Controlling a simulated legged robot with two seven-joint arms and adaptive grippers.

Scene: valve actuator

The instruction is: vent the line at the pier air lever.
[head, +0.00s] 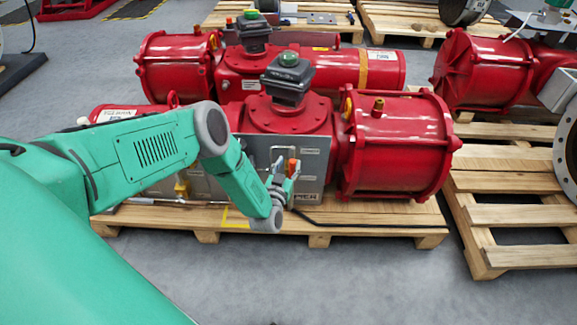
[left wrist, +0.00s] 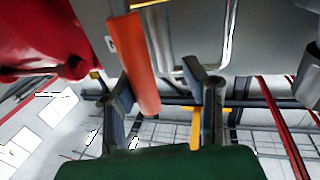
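The air lever (head: 292,166) is a small orange-red handle on the grey panel (head: 312,170) of the front red valve actuator. In the left wrist view the lever (left wrist: 136,62) is a long orange bar that runs down from the panel. Its free end lies between the fingers, close beside the left-hand finger; I cannot tell whether they touch. My left gripper (head: 283,177) is at the panel in front of the lever. In the left wrist view the gripper (left wrist: 166,95) has its fingers spread wide apart. My right gripper is not in view.
The front actuator (head: 395,140) rests on a wooden pallet (head: 375,215). A metal loop handle (left wrist: 190,50) stands out from the panel beside the lever. Another pallet (head: 500,215) is at the right. The grey floor (head: 330,285) in front is clear.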

